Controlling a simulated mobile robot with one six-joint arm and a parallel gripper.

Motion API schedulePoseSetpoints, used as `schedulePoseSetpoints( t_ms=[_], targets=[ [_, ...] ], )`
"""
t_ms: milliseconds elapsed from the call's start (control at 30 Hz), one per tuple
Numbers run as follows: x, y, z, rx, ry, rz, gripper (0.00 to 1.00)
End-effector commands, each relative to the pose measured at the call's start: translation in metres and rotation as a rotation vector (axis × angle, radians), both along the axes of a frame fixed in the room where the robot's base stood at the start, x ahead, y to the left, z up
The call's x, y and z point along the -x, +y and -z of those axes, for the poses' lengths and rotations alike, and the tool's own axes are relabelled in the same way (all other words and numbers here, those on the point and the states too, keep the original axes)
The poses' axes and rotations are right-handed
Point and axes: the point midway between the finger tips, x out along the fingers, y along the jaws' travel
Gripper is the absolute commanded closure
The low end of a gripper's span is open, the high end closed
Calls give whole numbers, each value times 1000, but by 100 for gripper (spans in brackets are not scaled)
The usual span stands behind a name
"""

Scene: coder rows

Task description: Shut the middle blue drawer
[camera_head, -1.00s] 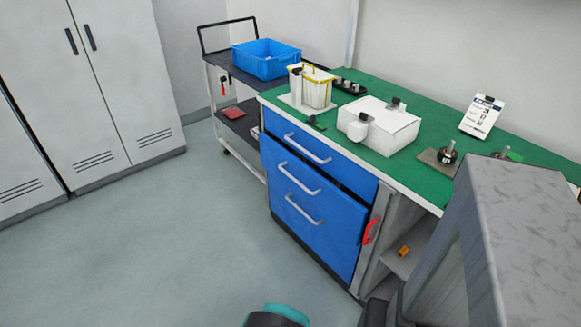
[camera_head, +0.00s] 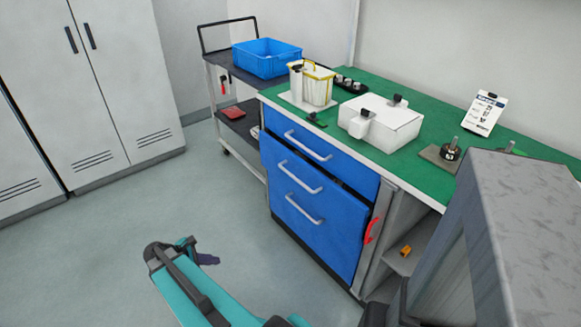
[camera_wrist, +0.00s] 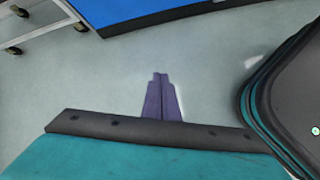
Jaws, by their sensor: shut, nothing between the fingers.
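The blue drawer unit (camera_head: 285,150) stands under the green-topped bench, with a light handle on each drawer. The middle blue drawer (camera_head: 333,203) has its handle (camera_head: 300,178) in the middle of the stack. A dark gap shows along its top edge below the top drawer, so it seems to stand slightly out. The seam between it and the bottom drawer is hard to make out. My gripper (camera_head: 208,259) is over the open floor, left of and apart from the drawers. In the wrist view, its purple fingers (camera_wrist: 161,98) are together, with nothing between them.
A red handle (camera_head: 371,230) is at the unit's right side. A cart (camera_head: 238,128) with a blue crate (camera_head: 266,47) on top stands left of the bench. Grey cabinets (camera_head: 95,110) line the left. The floor (camera_head: 110,245) between them and the drawers is clear.

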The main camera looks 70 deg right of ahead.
Motion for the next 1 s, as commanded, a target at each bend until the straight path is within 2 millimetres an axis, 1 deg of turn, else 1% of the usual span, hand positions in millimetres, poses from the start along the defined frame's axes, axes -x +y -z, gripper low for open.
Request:
schedulePoseSetpoints(
  t_ms=[33, 67, 100, 167, 200, 267, 300, 367, 400, 500, 600, 700, 833, 1000],
  targets=[
    [0, -28, -13, 30, 24, -20, 100],
    [1, -43, -22, 48, 43, -35, 100],
    [3, -62, -34, 70, 70, -55, 100],
    [8, -91, -52, 105, 114, -83, 100],
    [12, -110, -66, 127, 144, -98, 100],
    [19, -137, -86, 158, 194, -120, 100],
    [25, -155, -101, 178, 230, -132, 100],
    [35, -181, -123, 207, 287, -148, 100],
    [43, -198, -137, 224, 325, -156, 100],
    [61, -232, -171, 261, 418, -172, 100],
    [78, -258, -199, 284, 496, -179, 100],
    [89, -273, -218, 296, 550, -182, 100],
    [96, -280, -229, 302, 581, -183, 100],
    [96, -281, -230, 303, 585, -184, 100]
  ],
)
